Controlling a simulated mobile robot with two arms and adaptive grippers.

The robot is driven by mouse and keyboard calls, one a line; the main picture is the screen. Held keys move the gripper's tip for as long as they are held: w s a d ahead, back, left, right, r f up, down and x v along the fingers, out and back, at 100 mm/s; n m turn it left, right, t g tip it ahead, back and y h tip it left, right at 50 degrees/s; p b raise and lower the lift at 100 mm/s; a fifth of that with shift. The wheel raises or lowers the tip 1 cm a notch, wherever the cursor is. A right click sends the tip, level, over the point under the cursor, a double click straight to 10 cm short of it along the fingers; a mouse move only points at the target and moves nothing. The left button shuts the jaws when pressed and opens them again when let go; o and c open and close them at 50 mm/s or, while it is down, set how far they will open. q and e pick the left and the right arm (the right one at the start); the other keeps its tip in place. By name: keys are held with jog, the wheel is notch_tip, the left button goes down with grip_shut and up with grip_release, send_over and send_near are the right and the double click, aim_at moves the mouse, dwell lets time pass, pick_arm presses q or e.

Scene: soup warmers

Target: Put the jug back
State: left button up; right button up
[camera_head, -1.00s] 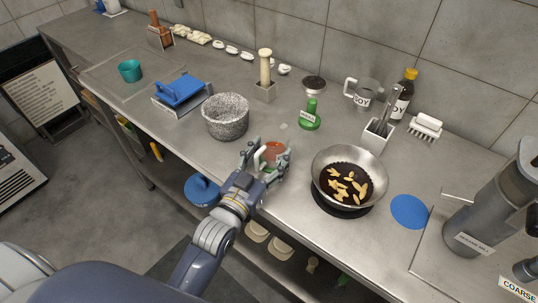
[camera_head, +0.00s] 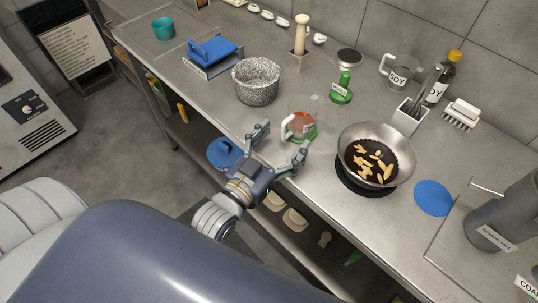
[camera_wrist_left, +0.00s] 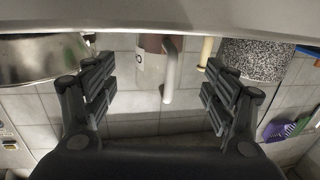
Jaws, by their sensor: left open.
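A clear jug (camera_head: 302,121) with a white handle and reddish contents stands upright on a green base spot (camera_head: 309,136) near the counter's front edge. My left gripper (camera_head: 282,138) is open and empty in front of the jug, its fingers apart from it. In the left wrist view, which is upside down, the jug (camera_wrist_left: 150,65) and its white handle (camera_wrist_left: 170,75) show beyond and between the open fingers (camera_wrist_left: 158,92). My right gripper is out of view.
A pan (camera_head: 376,150) with yellow pieces stands right of the jug, with a blue disc (camera_head: 433,198) beyond. A speckled pot (camera_head: 256,82) stands to the left. A green bottle-shaped item (camera_head: 342,90) is behind. Bare counter lies between pot and jug.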

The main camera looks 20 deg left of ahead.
pick_arm(q)
jog(key=shift+s+a, duration=0.15)
jog(key=shift+s, duration=0.8)
jog(key=shift+s+a, duration=0.2)
jog(key=shift+s, duration=0.75)
jog(key=shift+s+a, duration=0.15)
jog(key=shift+s, duration=0.8)
